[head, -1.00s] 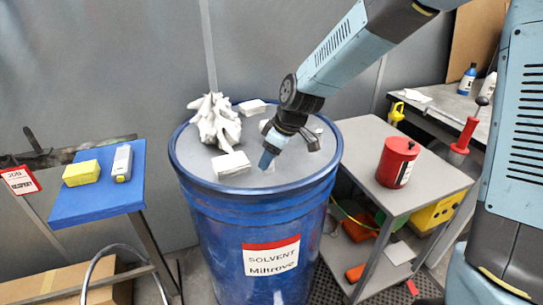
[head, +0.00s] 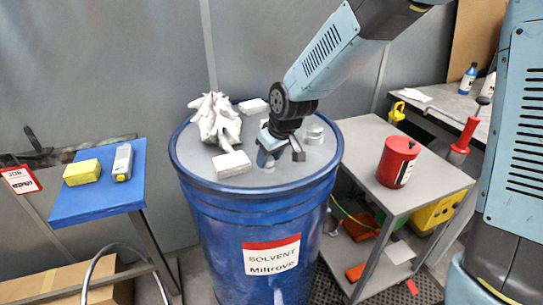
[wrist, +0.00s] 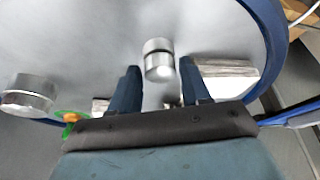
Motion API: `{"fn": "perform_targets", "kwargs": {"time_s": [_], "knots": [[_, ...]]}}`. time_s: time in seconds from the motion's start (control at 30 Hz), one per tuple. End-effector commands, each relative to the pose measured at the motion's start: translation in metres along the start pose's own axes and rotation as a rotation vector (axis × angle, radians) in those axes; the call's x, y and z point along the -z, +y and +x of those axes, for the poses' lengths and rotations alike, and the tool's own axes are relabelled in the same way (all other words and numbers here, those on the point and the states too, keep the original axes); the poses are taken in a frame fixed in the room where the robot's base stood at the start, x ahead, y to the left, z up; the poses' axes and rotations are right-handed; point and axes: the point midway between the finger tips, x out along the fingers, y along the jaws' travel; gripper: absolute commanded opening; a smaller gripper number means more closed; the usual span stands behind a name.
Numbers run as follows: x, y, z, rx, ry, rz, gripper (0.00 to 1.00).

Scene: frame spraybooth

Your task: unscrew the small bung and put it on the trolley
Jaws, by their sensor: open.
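The blue drum (head: 207,240) has a grey lid and a label reading SOLVENT. The small bung (wrist: 158,60), a short silver cylinder, stands on the lid; in the head view my gripper largely hides it. My gripper (head: 266,160) points down over the lid's near part. In the wrist view its two blue fingers (wrist: 160,68) are open and apart, with the bung between and just past their tips. I cannot tell whether they touch it. A wider silver bung (wrist: 28,96) also shows in the head view (head: 314,132). The grey trolley (head: 432,188) stands right of the drum.
A red can (head: 397,162) stands on the trolley; its top has free room around it. On the lid lie a crumpled white cloth (head: 216,122) and white blocks (head: 231,164) (head: 252,106). A blue stand (head: 95,205) with a yellow sponge (head: 82,172) is at left.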

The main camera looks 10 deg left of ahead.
Motion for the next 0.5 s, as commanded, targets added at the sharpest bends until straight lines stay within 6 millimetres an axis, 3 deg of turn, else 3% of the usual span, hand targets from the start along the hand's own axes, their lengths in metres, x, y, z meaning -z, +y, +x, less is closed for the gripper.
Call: {"fn": "perform_targets", "kwargs": {"time_s": [0.5], "knots": [[0.0005, -0.0034, 0.0001, -0.093, 0.0, 0.223, 0.47]]}}
